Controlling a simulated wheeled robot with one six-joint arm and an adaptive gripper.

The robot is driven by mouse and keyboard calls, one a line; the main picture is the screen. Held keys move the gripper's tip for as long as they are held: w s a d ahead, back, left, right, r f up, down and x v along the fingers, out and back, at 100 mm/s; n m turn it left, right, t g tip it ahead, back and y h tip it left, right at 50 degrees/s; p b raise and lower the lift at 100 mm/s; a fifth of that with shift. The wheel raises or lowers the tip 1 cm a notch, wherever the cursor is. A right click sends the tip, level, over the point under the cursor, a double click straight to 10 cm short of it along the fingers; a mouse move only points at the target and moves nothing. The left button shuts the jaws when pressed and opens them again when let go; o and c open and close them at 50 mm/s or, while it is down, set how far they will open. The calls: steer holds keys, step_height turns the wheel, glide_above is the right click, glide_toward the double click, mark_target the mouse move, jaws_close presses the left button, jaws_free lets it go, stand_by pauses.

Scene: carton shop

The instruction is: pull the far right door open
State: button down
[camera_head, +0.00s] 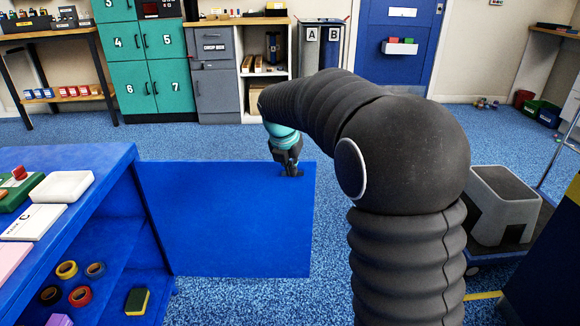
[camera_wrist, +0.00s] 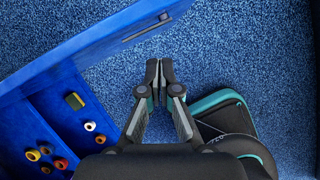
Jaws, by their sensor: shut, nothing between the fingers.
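A low blue cabinet (camera_head: 75,160) stands at the left with its blue door (camera_head: 225,225) swung out to the right, well away from the open front. The door also shows in the wrist view (camera_wrist: 90,50), where a bar handle (camera_wrist: 147,28) is near its free end. My gripper (camera_head: 291,173) is near the free end of the door, at its top edge in the head view. In the wrist view my gripper (camera_wrist: 160,68) is shut and empty, with its fingertips apart from the handle. The head view does not show the handle clearly.
Tape rolls (camera_head: 67,269) and a yellow-green sponge (camera_head: 137,301) lie inside the cabinet. White boxes (camera_head: 62,187) lie on top. A grey bin (camera_head: 503,205) on a cart stands at the right. Blue carpet beyond the door is clear.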

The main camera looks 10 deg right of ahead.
steer(key=s+a+r+m, duration=0.1)
steer(key=s+r+m, duration=0.2)
steer(key=s+r, duration=0.45)
steer(key=s+d+f+m, duration=0.2)
steer(key=s+m, duration=0.7)
steer(key=s+d+f+m+t+y, duration=0.1)
steer(key=s+d+f+m, duration=0.1)
steer(key=s+m, duration=0.7)
steer(key=s+d+f+m+y, duration=0.1)
steer(key=s+d+f+m, duration=0.1)
steer(key=s+m, duration=0.7)
steer(key=shift+s+d+t+p, duration=0.2)
steer(key=shift+s+t+p, duration=0.2)
steer(key=shift+s, duration=0.8)
